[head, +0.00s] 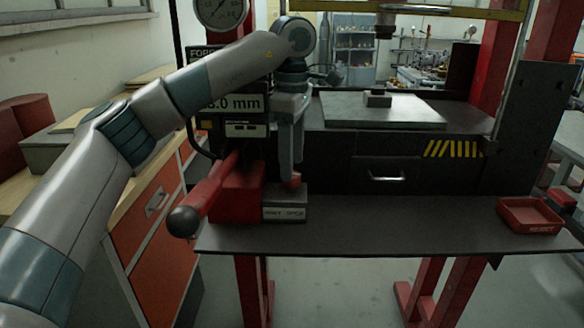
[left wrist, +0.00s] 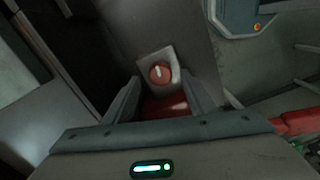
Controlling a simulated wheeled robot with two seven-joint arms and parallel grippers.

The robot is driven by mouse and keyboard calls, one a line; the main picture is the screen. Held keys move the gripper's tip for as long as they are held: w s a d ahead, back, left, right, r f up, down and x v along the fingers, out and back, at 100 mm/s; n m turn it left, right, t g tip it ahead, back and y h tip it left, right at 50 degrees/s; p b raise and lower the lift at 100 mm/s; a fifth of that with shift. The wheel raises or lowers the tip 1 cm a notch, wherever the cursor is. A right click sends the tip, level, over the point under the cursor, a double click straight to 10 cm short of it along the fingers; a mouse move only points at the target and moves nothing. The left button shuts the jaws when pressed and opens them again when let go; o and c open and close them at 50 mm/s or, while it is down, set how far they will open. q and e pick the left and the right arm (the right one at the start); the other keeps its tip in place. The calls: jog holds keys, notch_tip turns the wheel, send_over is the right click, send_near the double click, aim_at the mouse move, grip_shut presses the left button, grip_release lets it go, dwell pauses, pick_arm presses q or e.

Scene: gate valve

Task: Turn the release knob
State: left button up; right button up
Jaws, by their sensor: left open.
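The release knob (left wrist: 160,72) is a round red knob with a pale pointer mark on a small light square plate, seen in the left wrist view just beyond the fingers. In the head view a bit of red, likely the knob (head: 294,181), shows just under the fingertips, above a grey labelled block (head: 284,210). My left gripper (head: 292,165) points down over it. In the left wrist view its two fingers (left wrist: 160,98) are apart with nothing gripped between them. I cannot tell whether they touch the knob. My right gripper is not in view.
A red lever with a black ball end (head: 183,222) sticks out to the left of the block. A gauge (head: 220,12) and a display (head: 238,103) stand behind my arm. A red tray (head: 530,215) sits at the right of the dark shelf (head: 400,225), whose middle is clear.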

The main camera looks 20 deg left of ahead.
pick_arm(q)
notch_tip(320, 180, up, 9)
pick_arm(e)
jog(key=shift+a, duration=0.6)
pick_arm(q)
jog(key=shift+r, duration=0.2)
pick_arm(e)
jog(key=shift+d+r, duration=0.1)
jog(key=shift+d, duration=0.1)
pick_arm(q)
notch_tip(320, 180, up, 5)
jog(key=m+p, duration=0.4)
jog(key=m, duration=0.6)
jog(key=shift+a+m, duration=0.1)
jog(key=shift+m, duration=0.3)
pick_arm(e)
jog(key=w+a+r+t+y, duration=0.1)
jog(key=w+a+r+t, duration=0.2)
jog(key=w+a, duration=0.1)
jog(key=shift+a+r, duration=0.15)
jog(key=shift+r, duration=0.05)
pick_arm(q)
jog(key=shift+r, duration=0.1)
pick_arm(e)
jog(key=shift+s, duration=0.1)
